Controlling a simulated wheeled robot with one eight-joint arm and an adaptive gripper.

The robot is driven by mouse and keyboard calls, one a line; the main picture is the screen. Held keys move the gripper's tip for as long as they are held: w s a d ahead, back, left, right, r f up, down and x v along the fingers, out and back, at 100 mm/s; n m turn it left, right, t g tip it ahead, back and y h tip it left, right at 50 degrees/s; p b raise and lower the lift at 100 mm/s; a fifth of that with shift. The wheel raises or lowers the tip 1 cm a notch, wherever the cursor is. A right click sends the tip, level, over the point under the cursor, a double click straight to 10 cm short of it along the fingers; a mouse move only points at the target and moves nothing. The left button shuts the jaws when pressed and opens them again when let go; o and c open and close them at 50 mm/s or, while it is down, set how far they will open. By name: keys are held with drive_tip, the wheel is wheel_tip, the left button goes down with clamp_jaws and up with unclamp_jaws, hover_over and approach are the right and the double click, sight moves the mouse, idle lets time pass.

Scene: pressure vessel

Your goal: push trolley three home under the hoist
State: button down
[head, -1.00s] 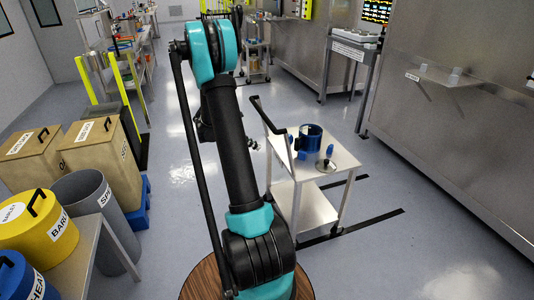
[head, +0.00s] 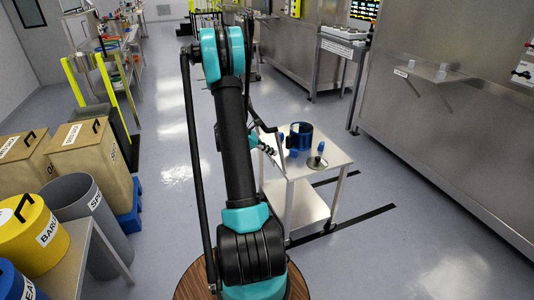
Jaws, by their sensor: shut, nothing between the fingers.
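A steel trolley (head: 335,158) with a white top and a lower shelf stands right of my arm. A blue ring-shaped holder (head: 301,134), small blue pieces and a grey disc with a blue-topped post (head: 318,159) are on its top. A dark handle bar (head: 262,112) rises at its left side. My gripper (head: 268,149) is shut and empty, at the trolley's left edge by the handle, partly hidden behind my arm. I cannot tell whether it touches. No number on the trolley is readable, and I cannot pick out a hoist.
Black floor strips (head: 355,221) run beside and under the trolley. A steel wall with a small shelf (head: 432,76) is at the right. Crates (head: 88,155), a grey bin (head: 92,207) and a yellow bin (head: 30,235) stand left. Floor right of the trolley is clear.

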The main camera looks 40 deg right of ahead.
idle(0.3)
drive_tip(key=s+d, duration=0.4)
drive_tip(key=d, duration=1.4)
drive_tip(key=s+d, duration=0.4)
drive_tip(key=d, duration=1.4)
drive_tip(key=s+d, duration=0.5)
drive_tip(key=d, duration=1.3)
drive_tip(key=shift+d, duration=0.15)
drive_tip(key=shift+s, duration=0.15)
drive_tip(key=w+a+r, duration=0.5)
drive_tip(key=a, duration=0.6)
drive_tip(key=shift+w+r, duration=0.15)
drive_tip(key=shift+w, duration=0.1)
